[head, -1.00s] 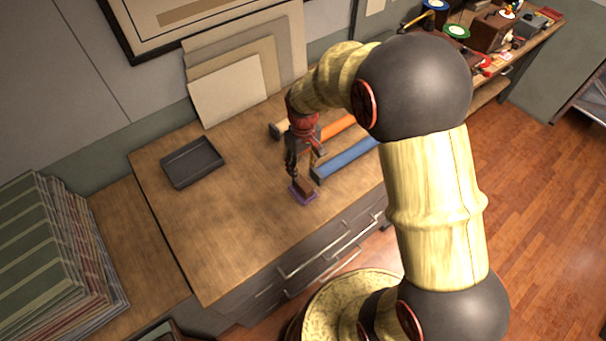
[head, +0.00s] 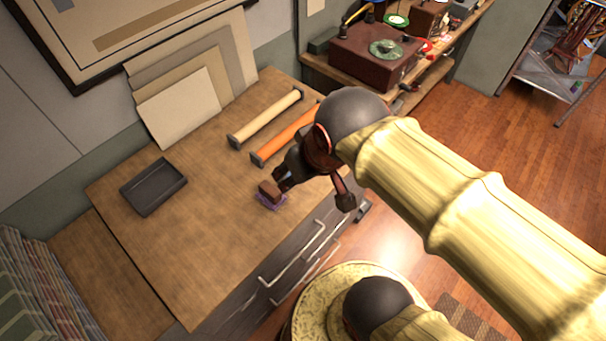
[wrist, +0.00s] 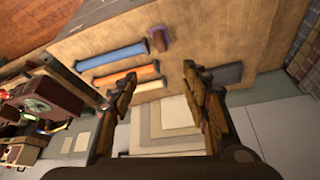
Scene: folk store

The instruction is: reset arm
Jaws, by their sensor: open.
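My gripper (head: 314,190) is open and empty in the head view, over the front edge of the wooden counter (head: 215,230). A small brown block (head: 269,191) sits on a purple piece (head: 273,204) on the counter, just left of my gripper and apart from it. In the wrist view, my gripper's two fingers (wrist: 158,76) are spread wide with nothing between them. The brown block (wrist: 158,41) shows beyond the fingers there. My arm hides part of the counter's right side in the head view.
Cream (head: 266,118) and orange (head: 285,135) rolls lie behind my gripper; a blue roll (wrist: 112,56) shows in the wrist view. A dark tray (head: 153,187) is at left. Boards (head: 180,105) lean on the wall. A record player (head: 375,55) stands on the back shelf.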

